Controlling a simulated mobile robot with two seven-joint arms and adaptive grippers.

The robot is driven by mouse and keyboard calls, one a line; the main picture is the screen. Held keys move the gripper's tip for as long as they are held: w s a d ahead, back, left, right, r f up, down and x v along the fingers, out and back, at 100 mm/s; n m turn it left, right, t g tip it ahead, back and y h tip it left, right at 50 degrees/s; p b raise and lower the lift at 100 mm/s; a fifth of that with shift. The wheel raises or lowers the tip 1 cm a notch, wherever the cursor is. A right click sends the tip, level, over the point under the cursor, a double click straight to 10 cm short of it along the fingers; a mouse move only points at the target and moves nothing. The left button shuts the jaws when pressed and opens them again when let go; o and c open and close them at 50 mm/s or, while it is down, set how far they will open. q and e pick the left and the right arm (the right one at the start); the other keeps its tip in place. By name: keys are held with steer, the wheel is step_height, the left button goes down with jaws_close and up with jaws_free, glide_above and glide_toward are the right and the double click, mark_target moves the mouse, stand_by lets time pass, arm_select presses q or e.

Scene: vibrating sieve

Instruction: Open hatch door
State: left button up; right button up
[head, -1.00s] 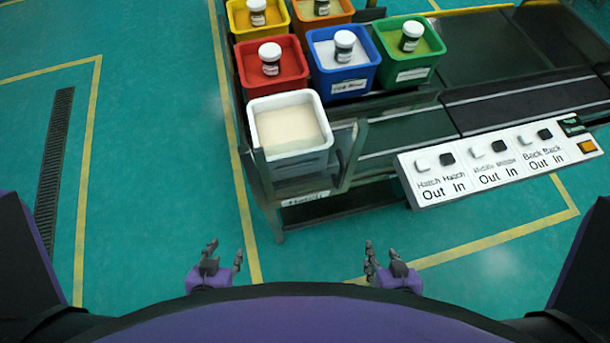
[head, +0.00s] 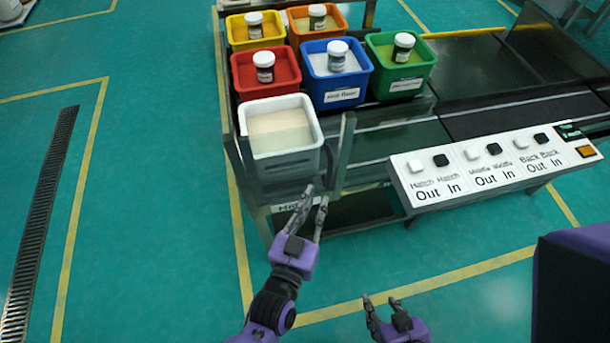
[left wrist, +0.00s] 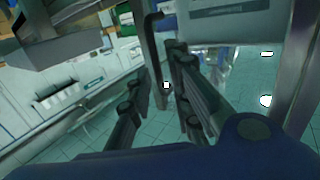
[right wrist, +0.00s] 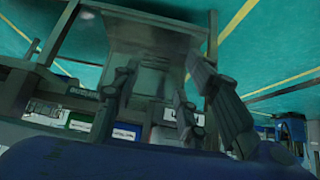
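The hatch door at the conveyor's near end appears as a dark metal frame (head: 345,150) around the white bin, with a white label (head: 289,207) partly hidden by my left gripper. Whether a finger touches the frame cannot be told. The fingers also show apart in the left wrist view (left wrist: 160,95). My right gripper (head: 380,299) is low, in front of and away from the conveyor, open and empty.
The white bin (head: 318,128) of pale powder sits inside the frame. Behind it are red, blue, green, yellow and orange bins with jars. A white button panel (head: 490,168) labelled Hatch, Middle and Back is at right. Floor in front is clear.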

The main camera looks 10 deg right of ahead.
mark_target(328, 177)
arm_select(q)
steer(key=x, duration=0.2)
steer(key=r+x, duration=0.1)
steer(key=x, duration=0.4)
steer(key=shift+d+r, duration=0.2)
steer(key=shift+d, duration=0.2)
steer(key=shift+w+d+p, duration=0.3)
steer(key=shift+w, duration=0.2)
steer(key=shift+f, duration=0.1)
arm_select(e)
steer(key=shift+w+a+r, duration=0.3)
steer(key=shift+w+r, duration=0.1)
steer(key=shift+w, duration=0.25)
arm_select(q)
jaws_close()
